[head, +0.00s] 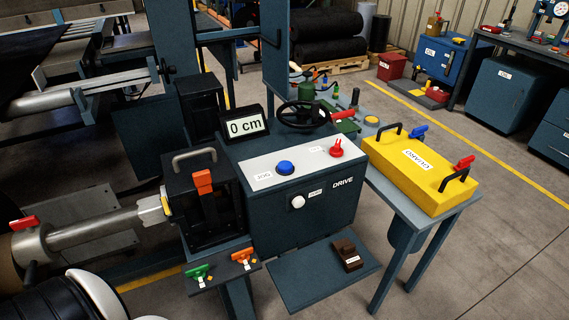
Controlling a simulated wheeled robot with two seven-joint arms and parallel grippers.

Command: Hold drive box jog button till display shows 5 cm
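The drive box (268,217) is a dark teal cabinet marked DRIVE in the middle of the head view. The jog button (285,167) is a blue round cap on its pale top panel, beside a label that seems to read JOG. Nothing touches the button. The display (246,126) stands at the back of the box and reads 0 cm. Neither of my grippers is in view. A white and black rounded part at the lower left seems to be mine.
A red switch (336,148) and a white front knob (298,202) are also on the box. A handwheel (301,115) stands behind. A yellow guard (420,172) lies on a stand at right. A black clamp block with an orange lever (203,182) stands left.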

